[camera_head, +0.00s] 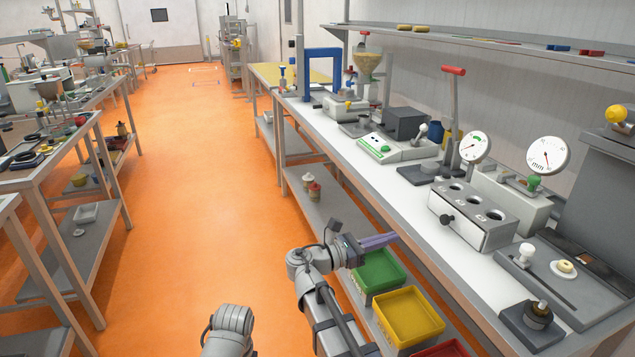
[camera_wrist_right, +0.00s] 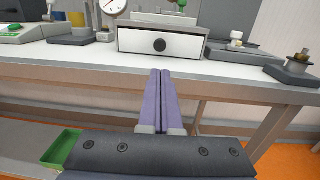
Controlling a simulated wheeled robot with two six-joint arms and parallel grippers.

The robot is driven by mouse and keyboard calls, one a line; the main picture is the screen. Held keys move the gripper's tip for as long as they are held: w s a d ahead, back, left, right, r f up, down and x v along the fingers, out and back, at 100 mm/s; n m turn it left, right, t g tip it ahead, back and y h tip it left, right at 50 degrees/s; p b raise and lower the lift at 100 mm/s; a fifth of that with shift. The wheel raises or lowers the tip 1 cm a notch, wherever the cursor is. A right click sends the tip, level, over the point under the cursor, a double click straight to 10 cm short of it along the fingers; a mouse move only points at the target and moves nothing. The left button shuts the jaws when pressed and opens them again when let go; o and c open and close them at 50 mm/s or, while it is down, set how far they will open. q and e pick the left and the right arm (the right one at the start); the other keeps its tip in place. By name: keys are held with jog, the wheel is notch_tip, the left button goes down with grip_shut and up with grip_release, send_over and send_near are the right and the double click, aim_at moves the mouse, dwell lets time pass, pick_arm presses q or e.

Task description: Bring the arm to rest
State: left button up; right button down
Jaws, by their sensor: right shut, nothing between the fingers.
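My right arm reaches in from the bottom of the head view. Its gripper (camera_head: 380,241) has purple fingers, which are shut with nothing between them. It is in front of the workbench (camera_head: 362,152), above the green bin. In the right wrist view the two fingers (camera_wrist_right: 162,75) lie side by side, pointing at the bench edge below the white drawer box (camera_wrist_right: 163,43). Part of my other arm (camera_head: 230,325) shows at the bottom of the head view; its gripper is not in view.
A green bin (camera_head: 357,272), a yellow bin (camera_head: 408,342) and a red bin (camera_head: 441,350) stand below the bench top. Gauges, a hole block (camera_head: 470,233) and a scale (camera_head: 398,150) crowd the bench. The orange floor (camera_head: 200,200) is clear on the left.

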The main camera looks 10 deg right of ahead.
jog(key=s+a+f+m+y, duration=0.35)
jog(key=a+f+y, duration=0.2)
jog(key=f, duration=0.25)
jog(key=s+a+f+m+y, duration=0.35)
jog(key=a+f+m, duration=0.2)
jog(key=f, duration=0.35)
jog(key=s+a+f+m+g+y, duration=0.1)
jog(key=s+a+f+m+y, duration=0.25)
jog(key=a, duration=0.35)
jog(key=s+a+f+m+g+y, duration=0.1)
jog(key=s+a+f+m+y, duration=0.2)
jog(key=a, duration=0.5)
notch_tip(320, 180, up, 19)
jog(key=s+y+p, duration=0.1)
jog(key=p, duration=1.7)
jog(key=shift+s+a, duration=0.2)
jog(key=shift+a, duration=0.25)
jog(key=shift+y, duration=0.25)
